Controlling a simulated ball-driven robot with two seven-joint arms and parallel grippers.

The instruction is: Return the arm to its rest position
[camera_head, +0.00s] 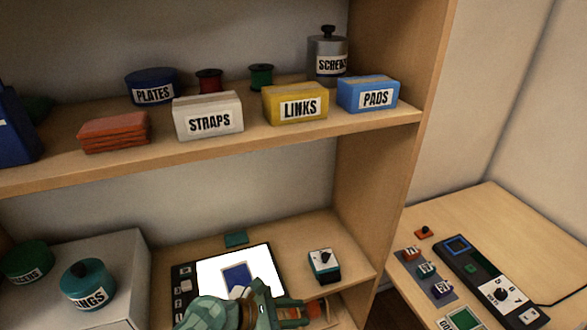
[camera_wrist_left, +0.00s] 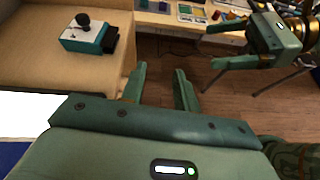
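My left gripper (camera_head: 303,312) is at the lower middle of the head view, in front of the lower shelf, with its fingers pointing right. In the left wrist view its two fingers (camera_wrist_left: 160,69) stand apart with nothing between them, so it is open and empty. My right gripper is outside the head view. In the left wrist view it shows at the upper right (camera_wrist_left: 212,46), over the floor area, with its fingers apart and nothing seen between them.
A teal box with a black knob (camera_head: 324,265) stands on the lower shelf (camera_head: 300,235) near my left gripper. A lit white screen (camera_head: 222,270) lies behind my left arm. The upper shelf (camera_head: 240,145) holds labelled boxes. A side table (camera_head: 490,205) with devices is at right.

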